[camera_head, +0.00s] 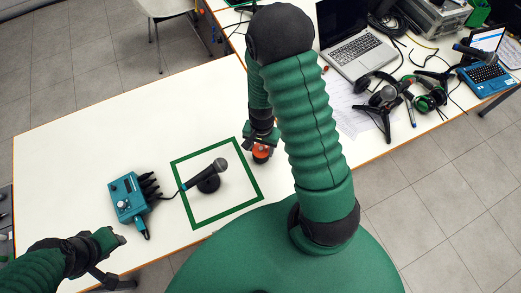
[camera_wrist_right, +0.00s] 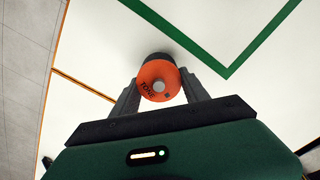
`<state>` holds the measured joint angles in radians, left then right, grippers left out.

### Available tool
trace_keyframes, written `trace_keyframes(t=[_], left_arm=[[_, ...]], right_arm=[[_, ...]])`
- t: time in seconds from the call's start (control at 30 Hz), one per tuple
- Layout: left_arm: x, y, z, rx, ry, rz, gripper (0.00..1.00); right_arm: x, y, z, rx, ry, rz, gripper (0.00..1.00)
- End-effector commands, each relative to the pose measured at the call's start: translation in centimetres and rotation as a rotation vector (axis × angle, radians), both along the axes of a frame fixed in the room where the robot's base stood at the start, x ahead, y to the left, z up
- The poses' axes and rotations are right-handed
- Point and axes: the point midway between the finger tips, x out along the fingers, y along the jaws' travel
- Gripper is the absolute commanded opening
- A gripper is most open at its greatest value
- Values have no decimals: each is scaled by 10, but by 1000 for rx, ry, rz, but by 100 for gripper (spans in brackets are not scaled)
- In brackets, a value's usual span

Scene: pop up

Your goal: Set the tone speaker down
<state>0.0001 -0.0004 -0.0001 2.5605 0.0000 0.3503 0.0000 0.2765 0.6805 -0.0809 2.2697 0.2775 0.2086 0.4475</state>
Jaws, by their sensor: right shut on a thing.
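The tone speaker is a small orange-and-black cylinder marked "TONE"; it shows in the head view (camera_head: 261,154) and in the right wrist view (camera_wrist_right: 158,78). My right gripper (camera_head: 262,143) is shut on it, with one finger on each side in the wrist view (camera_wrist_right: 160,97). The speaker is just outside the right side of a green square outline (camera_head: 254,181) on the white table. I cannot tell whether it touches the table. My left gripper (camera_head: 117,240) is over the table's lower left, away from the speaker; its jaw opening is unclear.
A microphone (camera_head: 207,174) on a round black base stands inside the green square. A teal control box (camera_head: 127,196) with cables sits left of it. A laptop (camera_head: 350,48), headphones (camera_head: 427,100) and a black tripod (camera_head: 383,113) crowd the upper right.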

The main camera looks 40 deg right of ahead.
Motion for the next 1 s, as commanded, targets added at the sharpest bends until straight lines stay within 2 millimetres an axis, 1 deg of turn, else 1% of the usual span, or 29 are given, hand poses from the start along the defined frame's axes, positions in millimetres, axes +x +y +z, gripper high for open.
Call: trace_keyframes(t=[0.03, 0.1, 0.33, 0.43, 0.47, 0.6, 0.87, 1.0], left_arm=[[0, 0, -2, 0, 0, 0, 36], [0, 0, -3, 0, 0, 0, 36], [0, 0, -2, 0, -1, 0, 36], [0, 0, -5, 0, -1, 0, 36], [0, 0, -4, 0, 0, 0, 36], [0, 0, -4, 0, 0, 0, 36], [0, 0, -4, 0, 0, 0, 36], [0, 0, 0, 0, 0, 0, 36]], right_arm=[[-1, 0, -10, 2, 3, -1, 5], [0, 0, -17, 1, 0, 0, 5], [0, 0, -17, 0, -2, 1, 5], [0, 0, -20, 0, -1, 1, 5], [0, 0, -20, 0, -1, 1, 55], [0, 0, -19, 0, -1, 1, 74], [0, 0, -19, 0, -1, 1, 74], [1, 0, -9, -1, -4, 2, 74]])
